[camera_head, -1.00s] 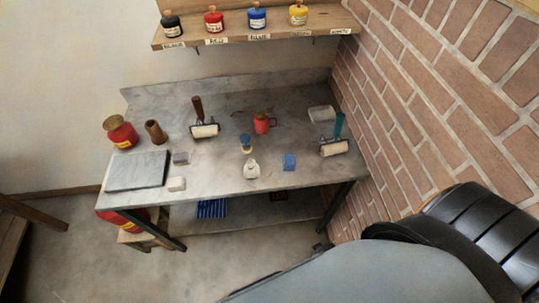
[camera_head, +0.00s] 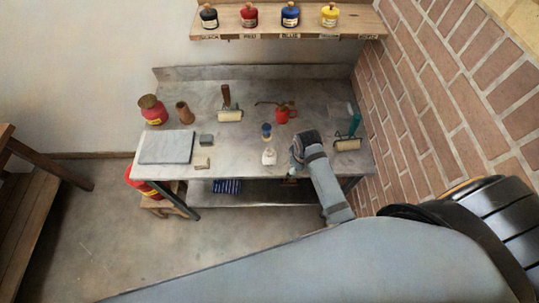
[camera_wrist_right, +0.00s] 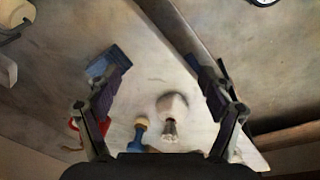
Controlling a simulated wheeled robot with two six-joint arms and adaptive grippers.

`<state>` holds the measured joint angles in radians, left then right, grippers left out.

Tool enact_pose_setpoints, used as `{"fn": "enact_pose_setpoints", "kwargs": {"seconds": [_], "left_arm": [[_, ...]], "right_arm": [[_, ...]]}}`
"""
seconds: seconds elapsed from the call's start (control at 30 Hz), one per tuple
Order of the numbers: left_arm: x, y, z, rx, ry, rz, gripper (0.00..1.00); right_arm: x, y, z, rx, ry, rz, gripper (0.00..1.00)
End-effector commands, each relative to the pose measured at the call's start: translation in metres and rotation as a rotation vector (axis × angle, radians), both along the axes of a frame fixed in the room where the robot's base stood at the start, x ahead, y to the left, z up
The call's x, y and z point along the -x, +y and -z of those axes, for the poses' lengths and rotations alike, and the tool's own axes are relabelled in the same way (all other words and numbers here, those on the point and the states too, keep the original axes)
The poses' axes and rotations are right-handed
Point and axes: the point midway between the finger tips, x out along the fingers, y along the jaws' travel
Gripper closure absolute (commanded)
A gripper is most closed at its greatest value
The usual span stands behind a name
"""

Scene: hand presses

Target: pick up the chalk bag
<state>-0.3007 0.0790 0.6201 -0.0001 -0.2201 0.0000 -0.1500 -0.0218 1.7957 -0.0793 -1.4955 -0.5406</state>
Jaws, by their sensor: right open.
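The chalk bag appears to be the small white pouch with a gathered neck (camera_head: 269,156), lying near the front edge of the grey bench (camera_head: 225,180). In the right wrist view the pouch (camera_wrist_right: 172,106) lies between the spread fingers, below their tips in the picture. My right gripper (camera_wrist_right: 161,66) is open and empty, and the pouch is apart from both fingers. In the head view my right arm hangs over the bench just right of the pouch; its fingertips are not clear there. My left gripper is not in view.
A blue-handled tool with a round knob (camera_wrist_right: 140,132) stands close by the pouch. A blue block (camera_wrist_right: 104,66) lies by the left finger in the wrist view. The brick wall (camera_head: 430,110) bounds the right.

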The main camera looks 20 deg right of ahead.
Motion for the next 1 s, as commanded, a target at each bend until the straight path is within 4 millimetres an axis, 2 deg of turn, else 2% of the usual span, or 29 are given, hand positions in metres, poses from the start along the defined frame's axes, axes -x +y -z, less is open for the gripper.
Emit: {"fn": "enact_pose_setpoints", "kwargs": {"seconds": [0.03, 0.2, 0.4, 0.6, 0.83, 1.0], "left_arm": [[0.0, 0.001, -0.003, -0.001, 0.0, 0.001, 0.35], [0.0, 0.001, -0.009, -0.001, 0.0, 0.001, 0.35], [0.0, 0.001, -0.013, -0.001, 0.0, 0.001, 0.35], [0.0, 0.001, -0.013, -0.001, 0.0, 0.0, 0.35], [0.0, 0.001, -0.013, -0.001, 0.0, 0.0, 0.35], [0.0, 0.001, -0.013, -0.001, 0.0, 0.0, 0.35]], "right_arm": [[-0.014, 0.008, -0.005, 0.0, 0.015, -0.06, 0.19], [-0.056, 0.037, -0.022, 0.0, 0.087, -0.326, 0.19], [-0.092, 0.071, -0.048, -0.005, 0.153, -0.624, 0.19], [-0.097, 0.077, -0.05, -0.005, 0.168, -0.689, 0.19], [-0.097, 0.077, -0.013, -0.004, 0.17, -0.686, 0.19], [-0.098, 0.077, 0.0, -0.004, 0.165, -0.685, 0.19]]}}
